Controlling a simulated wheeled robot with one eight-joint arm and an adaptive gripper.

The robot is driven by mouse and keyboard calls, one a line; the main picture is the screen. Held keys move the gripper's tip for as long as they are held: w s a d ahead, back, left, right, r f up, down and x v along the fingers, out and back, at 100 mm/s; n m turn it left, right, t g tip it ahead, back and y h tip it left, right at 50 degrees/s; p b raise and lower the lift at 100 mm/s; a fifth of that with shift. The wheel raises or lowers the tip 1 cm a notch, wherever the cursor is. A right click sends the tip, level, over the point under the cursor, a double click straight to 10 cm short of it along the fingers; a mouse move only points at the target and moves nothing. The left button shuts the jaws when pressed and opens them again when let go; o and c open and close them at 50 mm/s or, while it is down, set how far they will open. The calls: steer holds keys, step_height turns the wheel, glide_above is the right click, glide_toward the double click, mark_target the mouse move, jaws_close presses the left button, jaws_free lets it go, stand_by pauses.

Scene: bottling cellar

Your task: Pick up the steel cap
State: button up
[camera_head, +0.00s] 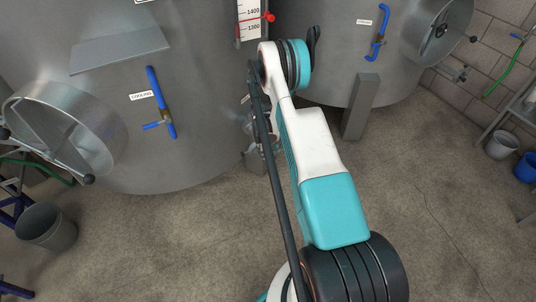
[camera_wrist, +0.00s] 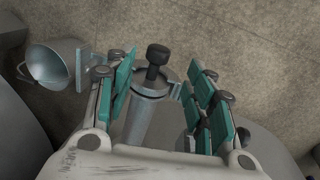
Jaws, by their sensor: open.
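In the wrist view my gripper (camera_wrist: 161,78) is open, with teal pads on both sides. Between the pads is a steel cylindrical fitting (camera_wrist: 138,122) with a bright round metal end (camera_wrist: 151,86) and a black knob (camera_wrist: 157,54). There is visible room between the fitting and the pads. I cannot tell for certain whether this bright end is the steel cap. A hollow, cup-shaped metal piece (camera_wrist: 54,63) shows left of the left finger. In the head view my arm hides the gripper and most of this fitting.
A large steel tank (camera_head: 205,60) stands close on the left, with a round hatch (camera_head: 88,128) and a blue-handled valve (camera_head: 160,102). A second tank (camera_head: 335,75) stands behind right. A grey bin (camera_head: 46,228) is at left. Concrete floor (camera_head: 430,190) at right is mostly clear.

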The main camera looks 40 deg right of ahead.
mark_target(272, 156)
steer(key=f+b, duration=0.1)
steer(key=f, duration=0.1)
steer(key=d+f+b, duration=0.1)
steer(key=f, duration=0.2)
steer(key=shift+s+b, duration=0.2)
steer(key=shift+b, duration=0.15)
steer(key=shift+c, duration=0.5)
jaws_close()
